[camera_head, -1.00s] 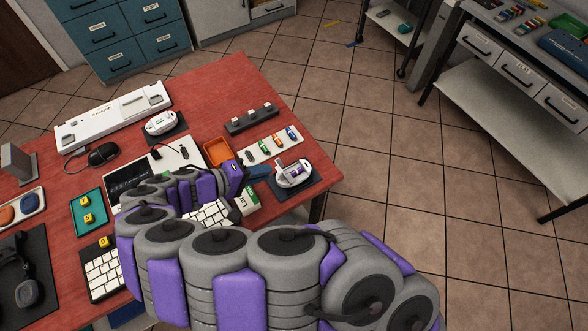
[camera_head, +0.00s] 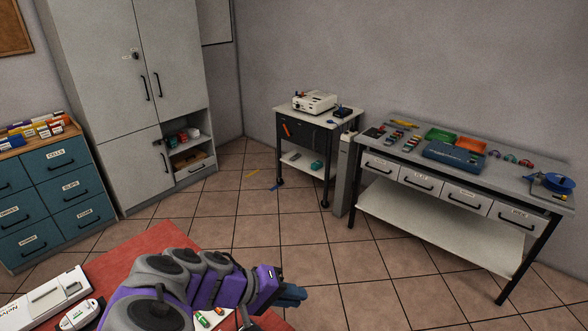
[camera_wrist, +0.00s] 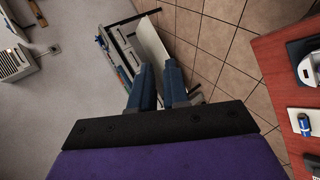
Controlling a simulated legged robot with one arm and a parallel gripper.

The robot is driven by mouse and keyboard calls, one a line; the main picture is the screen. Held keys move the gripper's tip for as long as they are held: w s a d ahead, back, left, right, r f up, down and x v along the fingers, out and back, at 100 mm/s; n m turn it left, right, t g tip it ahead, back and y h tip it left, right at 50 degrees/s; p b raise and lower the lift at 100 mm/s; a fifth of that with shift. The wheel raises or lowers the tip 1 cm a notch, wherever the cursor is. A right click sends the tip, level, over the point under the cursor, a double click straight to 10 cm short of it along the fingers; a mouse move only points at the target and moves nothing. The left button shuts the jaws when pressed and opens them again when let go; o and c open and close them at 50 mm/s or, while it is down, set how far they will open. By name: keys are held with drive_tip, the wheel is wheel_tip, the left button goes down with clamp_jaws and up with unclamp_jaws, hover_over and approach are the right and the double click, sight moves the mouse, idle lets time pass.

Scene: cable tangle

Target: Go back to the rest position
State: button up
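My gripper (camera_head: 292,297) is raised above the far right corner of the red table (camera_head: 128,263), with its blue fingers pointing right in the head view. In the wrist view, the two blue fingers (camera_wrist: 159,84) stand apart with a narrow gap, and nothing shows between them. My arm, in grey and purple segments, is curled at the bottom of the head view and hides part of the table.
A workbench (camera_head: 455,200) stands right, a small cart (camera_head: 318,112) behind, a tall grey cabinet (camera_head: 105,100) and blue drawers (camera_head: 55,185) left.

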drive_tip(key=s+d+r+m+g+y, duration=0.2)
drive_tip(key=s+d, duration=0.3)
drive_tip(key=d, duration=0.3)
drive_tip(key=s+d+r+m+g+y, duration=0.2)
drive_tip(key=s+d+r+g, duration=0.1)
drive_tip(key=s+d, duration=0.3)
drive_tip(key=s+f+y, duration=0.2)
drive_tip(key=s+y, duration=0.4)
drive_tip(key=s, duration=0.6)
drive_tip(key=shift+s+d+n, duration=0.25)
drive_tip(key=shift+d+n, duration=0.15)
